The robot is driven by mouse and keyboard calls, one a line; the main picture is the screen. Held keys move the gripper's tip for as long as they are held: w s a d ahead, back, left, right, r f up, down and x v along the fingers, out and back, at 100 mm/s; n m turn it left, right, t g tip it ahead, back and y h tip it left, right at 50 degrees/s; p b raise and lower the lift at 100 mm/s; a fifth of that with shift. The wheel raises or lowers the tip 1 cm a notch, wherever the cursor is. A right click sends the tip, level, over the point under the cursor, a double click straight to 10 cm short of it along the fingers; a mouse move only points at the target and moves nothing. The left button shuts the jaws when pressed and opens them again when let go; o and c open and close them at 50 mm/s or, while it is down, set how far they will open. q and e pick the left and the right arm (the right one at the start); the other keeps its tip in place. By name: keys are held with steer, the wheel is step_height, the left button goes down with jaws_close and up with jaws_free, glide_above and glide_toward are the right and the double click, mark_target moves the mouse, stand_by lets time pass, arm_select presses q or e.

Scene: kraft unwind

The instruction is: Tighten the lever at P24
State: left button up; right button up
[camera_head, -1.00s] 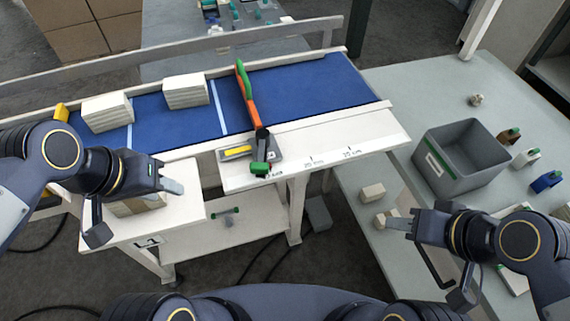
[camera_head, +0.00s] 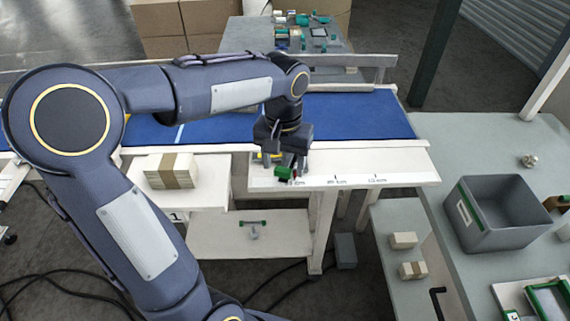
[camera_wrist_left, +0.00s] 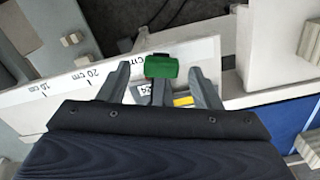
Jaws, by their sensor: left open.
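The lever with a green handle (camera_head: 284,173) is on the white front rail of the conveyor. My left gripper (camera_head: 283,150) is over it, pointing down, and hides most of its base. In the left wrist view the green handle (camera_wrist_left: 161,66) lies between the open fingers of my left gripper (camera_wrist_left: 160,72), with a gap on both sides. A small label below it is partly hidden and only partly legible. My right gripper is not in view.
The blue conveyor belt (camera_head: 345,115) runs behind my left arm. A ruler scale (camera_head: 345,181) marks the front rail. A banded stack (camera_head: 171,171) sits on the left shelf. A grey crate (camera_head: 500,215) stands on the right table.

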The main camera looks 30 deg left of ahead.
arm_select(q)
steer(key=shift+f, duration=0.55)
steer(key=shift+c, duration=0.2)
steer(key=shift+a, duration=0.1)
jaws_close()
